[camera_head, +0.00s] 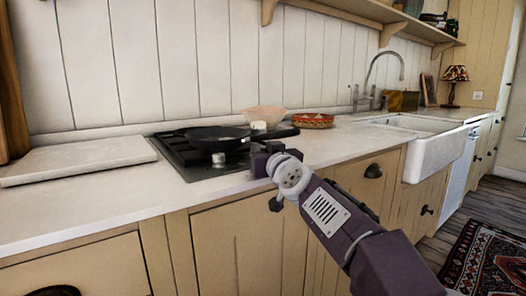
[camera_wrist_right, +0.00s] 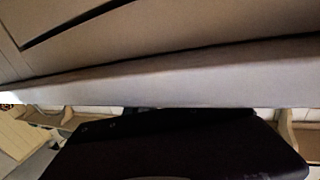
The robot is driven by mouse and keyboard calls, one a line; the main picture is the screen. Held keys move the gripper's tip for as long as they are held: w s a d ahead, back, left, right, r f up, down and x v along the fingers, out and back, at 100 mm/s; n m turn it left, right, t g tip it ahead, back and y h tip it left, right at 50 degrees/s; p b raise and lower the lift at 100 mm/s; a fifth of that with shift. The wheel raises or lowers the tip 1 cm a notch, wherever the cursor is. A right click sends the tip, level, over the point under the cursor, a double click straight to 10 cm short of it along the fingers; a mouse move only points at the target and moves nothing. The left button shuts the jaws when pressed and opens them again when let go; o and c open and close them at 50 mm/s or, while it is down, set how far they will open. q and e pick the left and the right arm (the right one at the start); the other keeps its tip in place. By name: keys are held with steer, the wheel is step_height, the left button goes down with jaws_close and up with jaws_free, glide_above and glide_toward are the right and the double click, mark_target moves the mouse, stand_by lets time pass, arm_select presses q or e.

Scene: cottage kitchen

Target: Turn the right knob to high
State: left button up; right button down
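The black hob (camera_head: 180,153) is set into the pale worktop, with a dark frying pan (camera_head: 205,138) on it. A small silver knob (camera_head: 218,160) shows at the hob's front, left of my right gripper. My right gripper (camera_head: 262,158) is at the hob's front right corner, and its dark fingers and wrist cover that part. I cannot make out a right knob; it may be hidden there. Whether the fingers touch anything or are open is unclear. My left gripper is not in view.
A pale board (camera_head: 78,160) lies on the worktop left of the hob. A pinkish bowl (camera_head: 265,115) and a red patterned bowl (camera_head: 312,121) stand behind and right. A white sink (camera_head: 436,150) is further right. The worktop (camera_head: 340,140) between is clear.

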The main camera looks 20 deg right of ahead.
steer(key=shift+w+d+f+n+g+y+b, duration=0.15)
steer(key=shift+n+y+b, duration=0.4)
steer(key=shift+b, duration=0.75)
steer(key=shift+s+d+f+n+g+y+b, duration=0.2)
steer(key=shift+y+b, duration=0.5)
steer(key=shift+b, duration=0.6)
steer(key=shift+w+d+f+n+t+y+b, duration=0.15)
steer(key=shift+n+y+b, duration=0.4)
steer(key=shift+b, duration=0.75)
steer(key=shift+r+y, duration=0.2)
steer(key=shift+y, duration=0.3)
steer(key=shift+d+r+n+g+y, duration=0.1)
steer(key=shift+r+n+g+y, duration=0.1)
steer(key=shift+n+g+y, duration=0.3)
steer(key=shift+w+d+r+n+g+y+p, duration=0.1)
steer(key=shift+n+g+y+p, duration=0.1)
steer(key=shift+n+y+p, duration=0.25)
steer(key=shift+r+n+g+y+p, duration=0.1)
steer(key=shift+n+g+y+p, duration=0.2)
steer(key=shift+y, duration=0.35)
steer(key=shift+n+g+y+p, duration=0.3)
steer(key=shift+n+y+p, duration=0.2)
steer(key=shift+n+y, duration=0.25)
steer(key=shift+w+d+n+g+y+p, duration=0.1)
steer(key=shift+n+g+y+p, duration=0.35)
steer(key=shift+y+p, duration=0.25)
steer(key=shift+f, duration=0.1)
steer(key=c, duration=1.1)
jaws_free()
